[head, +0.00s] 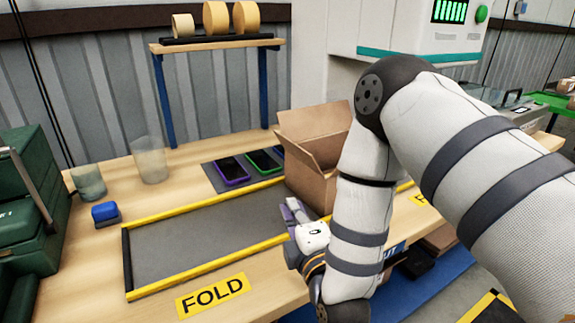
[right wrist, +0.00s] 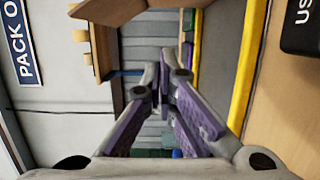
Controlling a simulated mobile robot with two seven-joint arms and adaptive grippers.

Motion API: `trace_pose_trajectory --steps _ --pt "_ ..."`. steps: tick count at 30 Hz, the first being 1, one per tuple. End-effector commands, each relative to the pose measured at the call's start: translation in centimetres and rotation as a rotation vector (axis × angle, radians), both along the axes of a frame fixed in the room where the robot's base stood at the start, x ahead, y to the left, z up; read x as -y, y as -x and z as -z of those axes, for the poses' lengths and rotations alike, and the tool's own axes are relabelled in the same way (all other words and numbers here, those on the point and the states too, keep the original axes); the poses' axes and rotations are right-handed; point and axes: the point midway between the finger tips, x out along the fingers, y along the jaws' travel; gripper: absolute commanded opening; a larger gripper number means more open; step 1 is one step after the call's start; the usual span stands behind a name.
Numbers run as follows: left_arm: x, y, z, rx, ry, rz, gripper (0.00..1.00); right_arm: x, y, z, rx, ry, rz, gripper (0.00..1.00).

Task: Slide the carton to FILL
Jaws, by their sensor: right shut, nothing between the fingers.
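The open brown cardboard carton (head: 304,178) stands on the grey lane at the right of the FOLD area, with its flaps up. Part of it is hidden behind my right arm. In the right wrist view a carton flap (right wrist: 108,10) shows at the top edge. My right gripper (head: 293,212) is shut and empty, just left of the carton's near lower corner in the head view; I cannot tell whether it touches. Its purple-padded fingers (right wrist: 165,78) are together in the right wrist view. A yellow label (head: 421,198), mostly hidden, starts with F. My left gripper is not in view.
Yellow rails (head: 205,263) edge the grey lane (head: 195,240), which is bare left of the carton. The FOLD label (head: 213,295) lies in front. Phones (head: 231,170) lie behind the lane.

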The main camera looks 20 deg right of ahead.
Motion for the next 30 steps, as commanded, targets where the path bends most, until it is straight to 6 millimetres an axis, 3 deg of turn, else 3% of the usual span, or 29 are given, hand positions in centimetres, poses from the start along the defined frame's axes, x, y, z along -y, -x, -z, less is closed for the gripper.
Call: trace_pose_trajectory --steps 5,17,24,30 --pt "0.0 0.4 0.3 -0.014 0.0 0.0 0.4 0.3 -1.5 0.2 0.0 -0.002 0.002 0.0" --pt "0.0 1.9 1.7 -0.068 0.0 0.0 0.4 1.7 -10.0 0.5 -0.004 -0.002 0.002 0.0" --pt "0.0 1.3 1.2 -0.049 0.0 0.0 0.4 5.1 -10.2 -0.1 0.001 -0.001 0.002 0.0" --pt "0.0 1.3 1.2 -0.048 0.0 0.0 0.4 5.6 -10.2 0.0 0.0 0.0 -0.001 0.0"
